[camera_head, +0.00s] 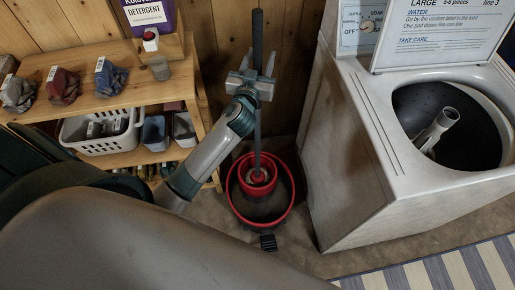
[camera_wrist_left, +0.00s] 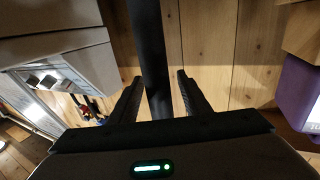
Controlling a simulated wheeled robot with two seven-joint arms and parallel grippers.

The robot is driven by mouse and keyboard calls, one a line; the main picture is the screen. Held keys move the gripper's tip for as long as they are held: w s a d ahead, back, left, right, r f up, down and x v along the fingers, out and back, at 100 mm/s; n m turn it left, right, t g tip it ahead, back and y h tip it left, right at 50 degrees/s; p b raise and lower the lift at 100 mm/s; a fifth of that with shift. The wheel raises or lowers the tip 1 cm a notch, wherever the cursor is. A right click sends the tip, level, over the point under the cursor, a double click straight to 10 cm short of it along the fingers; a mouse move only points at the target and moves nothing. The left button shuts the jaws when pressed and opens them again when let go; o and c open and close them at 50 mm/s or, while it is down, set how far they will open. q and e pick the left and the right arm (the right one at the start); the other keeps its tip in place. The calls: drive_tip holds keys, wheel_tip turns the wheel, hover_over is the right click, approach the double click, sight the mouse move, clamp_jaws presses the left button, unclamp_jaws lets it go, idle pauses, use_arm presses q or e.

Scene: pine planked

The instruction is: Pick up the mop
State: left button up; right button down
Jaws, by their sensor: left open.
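The mop has a dark upright handle (camera_head: 257,120) and stands in a red bucket (camera_head: 236,205) on the floor between the shelf and the washing machine. My left gripper (camera_head: 262,78) is at the upper part of the handle. In the left wrist view the handle (camera_wrist_left: 154,60) runs between the two open fingers (camera_wrist_left: 158,95), with visible space on both sides. The mop's lower end is inside the bucket. My right gripper is not in view.
A wooden shelf (camera_head: 120,95) with cloth bundles, a detergent box (camera_head: 148,16) and a white basket (camera_head: 100,135) stands left. An open washing machine (camera_head: 365,150) stands right. A plank wall is behind. A striped rug (camera_head: 440,270) lies in front.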

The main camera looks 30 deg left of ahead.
sight(261, 28)
use_arm(q)
drive_tip(key=shift+c, duration=0.5)
clamp_jaws()
drive_tip(key=shift+r, duration=0.1)
wheel_tip(261, 28, up, 10)
drive_tip(key=shift+b, duration=0.45)
idle(0.5)
